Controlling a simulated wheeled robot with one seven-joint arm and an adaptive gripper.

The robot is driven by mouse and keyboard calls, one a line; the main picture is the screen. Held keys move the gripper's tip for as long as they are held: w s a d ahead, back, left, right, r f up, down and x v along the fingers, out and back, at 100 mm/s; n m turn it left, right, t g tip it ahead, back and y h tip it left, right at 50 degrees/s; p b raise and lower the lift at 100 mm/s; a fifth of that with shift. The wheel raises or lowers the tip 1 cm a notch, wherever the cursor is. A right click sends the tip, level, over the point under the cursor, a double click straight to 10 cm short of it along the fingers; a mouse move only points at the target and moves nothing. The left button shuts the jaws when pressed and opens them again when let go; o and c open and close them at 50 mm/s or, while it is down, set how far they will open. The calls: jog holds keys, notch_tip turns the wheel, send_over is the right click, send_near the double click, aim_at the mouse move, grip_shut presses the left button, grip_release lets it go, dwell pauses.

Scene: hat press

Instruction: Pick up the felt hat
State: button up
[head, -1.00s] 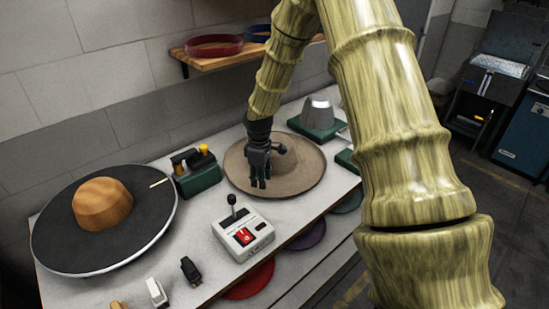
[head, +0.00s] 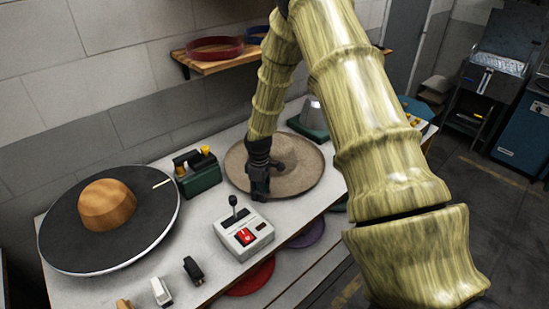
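The tan felt hat (head: 303,178) with a wide round brim lies on the light worktable, in the middle of the head view. My dark gripper (head: 260,196) points down at the near-left edge of the brim, and my wrist hides part of the hat. The fingertips overlap the brim's edge in the picture. The fingers are small and dark, so I cannot tell whether they are open or shut, or whether they touch the brim.
On the worktable (head: 205,228), a dark round plate (head: 150,228) bears a wooden block (head: 107,203). A green device (head: 197,174) and a control box with a red switch (head: 243,237) stand near the hat. Behind it stands a grey iron-like object (head: 311,112). A shelf (head: 222,64) holds rings.

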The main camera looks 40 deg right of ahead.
jog(key=shift+c, duration=0.4)
grip_shut()
notch_tip(320, 180, up, 10)
jog(key=b, duration=0.3)
jog(key=shift+b, duration=0.3)
jog(key=shift+r, duration=0.1)
dwell(0.9)
